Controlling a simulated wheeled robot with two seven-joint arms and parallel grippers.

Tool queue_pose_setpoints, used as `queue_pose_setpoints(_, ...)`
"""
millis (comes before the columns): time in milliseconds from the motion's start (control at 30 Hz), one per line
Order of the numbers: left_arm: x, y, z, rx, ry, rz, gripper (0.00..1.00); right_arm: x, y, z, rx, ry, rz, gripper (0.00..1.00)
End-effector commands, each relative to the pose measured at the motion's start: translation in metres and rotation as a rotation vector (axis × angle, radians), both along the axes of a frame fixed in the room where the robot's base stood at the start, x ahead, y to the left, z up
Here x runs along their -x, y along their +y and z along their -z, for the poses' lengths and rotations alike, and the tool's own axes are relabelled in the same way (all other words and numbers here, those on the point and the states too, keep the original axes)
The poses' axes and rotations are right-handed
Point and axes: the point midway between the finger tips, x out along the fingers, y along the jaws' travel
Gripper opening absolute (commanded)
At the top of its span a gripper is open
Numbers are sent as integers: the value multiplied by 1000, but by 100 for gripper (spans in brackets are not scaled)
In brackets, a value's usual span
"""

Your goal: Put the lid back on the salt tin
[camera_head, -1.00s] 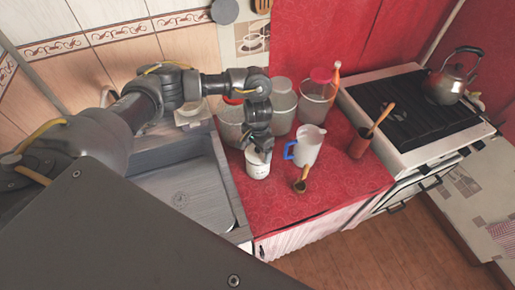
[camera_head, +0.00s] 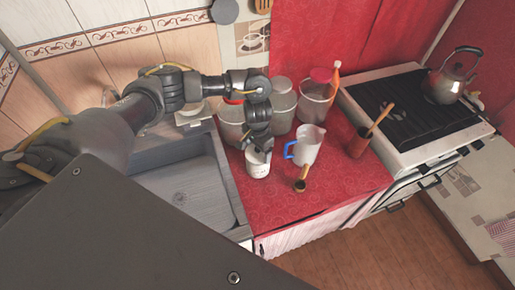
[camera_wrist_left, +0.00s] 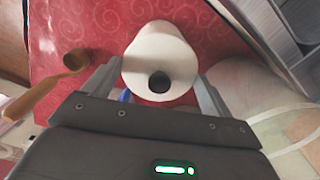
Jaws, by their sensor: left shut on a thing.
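The white salt tin (camera_head: 257,168) stands upright on the red counter, just right of the sink. My left gripper (camera_head: 260,152) is right at the top of the tin, pointing down. In the left wrist view, my left gripper (camera_wrist_left: 160,80) has its fingers on either side of a round white lid (camera_wrist_left: 178,88) with a dark knob, shut on it. The white body of the tin (camera_wrist_left: 160,32) shows beyond the lid. The seam between lid and tin is hidden, so I cannot tell whether the lid is fully seated. My right gripper is not in view.
A clear jug with a blue handle (camera_head: 310,143) stands close right of the tin. A small brown pot with a long handle (camera_head: 300,185) is in front. Several canisters (camera_head: 282,108) stand behind. The sink (camera_head: 185,190) is left, the stove (camera_head: 415,115) right.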

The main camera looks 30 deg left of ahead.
Motion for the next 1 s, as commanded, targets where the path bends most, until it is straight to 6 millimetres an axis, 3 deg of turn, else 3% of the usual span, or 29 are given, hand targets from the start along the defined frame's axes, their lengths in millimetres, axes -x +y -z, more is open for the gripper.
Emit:
queue_pose_setpoints(867,0,0,0,0,0,0,60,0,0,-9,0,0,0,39)
queue_pose_setpoints(900,0,0,0,0,0,0,87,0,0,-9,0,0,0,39)
queue_pose_setpoints(1000,0,0,0,0,0,0,100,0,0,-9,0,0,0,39)
